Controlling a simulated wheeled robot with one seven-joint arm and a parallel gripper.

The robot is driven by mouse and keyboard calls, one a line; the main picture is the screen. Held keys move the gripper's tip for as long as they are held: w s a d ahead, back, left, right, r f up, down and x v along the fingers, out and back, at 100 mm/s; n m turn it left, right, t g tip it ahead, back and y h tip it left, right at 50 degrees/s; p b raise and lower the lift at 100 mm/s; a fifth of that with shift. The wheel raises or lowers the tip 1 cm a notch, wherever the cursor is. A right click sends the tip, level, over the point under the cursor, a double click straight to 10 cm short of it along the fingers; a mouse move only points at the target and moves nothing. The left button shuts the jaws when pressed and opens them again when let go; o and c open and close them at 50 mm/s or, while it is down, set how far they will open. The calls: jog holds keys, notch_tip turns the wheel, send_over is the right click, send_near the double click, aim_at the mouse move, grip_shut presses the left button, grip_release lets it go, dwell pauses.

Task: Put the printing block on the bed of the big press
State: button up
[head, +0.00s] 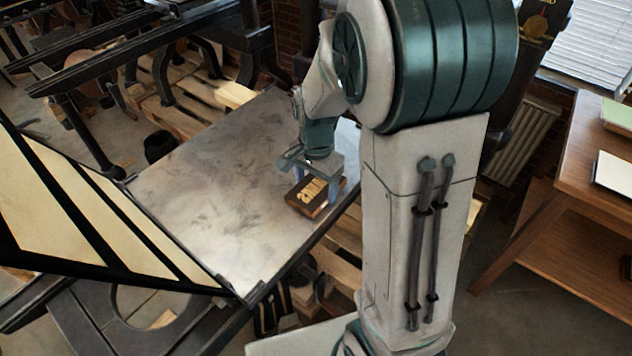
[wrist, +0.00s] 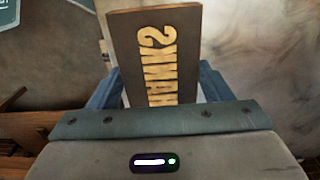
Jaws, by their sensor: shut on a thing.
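The printing block (head: 308,207) is a dark, wood-edged slab with raised tan letters on top. My gripper (head: 317,182) is shut on it at the right edge of the big press's bed (head: 215,190), a flat grey metal plate. In the wrist view the block (wrist: 157,55) stands out between the two blue fingers of my gripper (wrist: 158,88), letters facing the camera. In the head view the block lies flat over the bed; I cannot tell whether it touches the metal. My fingers hide part of its sides.
A hinged frame with cream panels (head: 75,215) stands open at the bed's left. Dark press bars (head: 110,55) cross the upper left. Wooden pallets (head: 190,100) lie behind and below the bed. A wooden table (head: 570,190) is at the right. Most of the bed is bare.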

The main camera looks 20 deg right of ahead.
jog(key=shift+f, duration=0.2)
jog(key=shift+f, duration=0.2)
jog(key=o, duration=1.2)
jog(key=shift+r, duration=0.15)
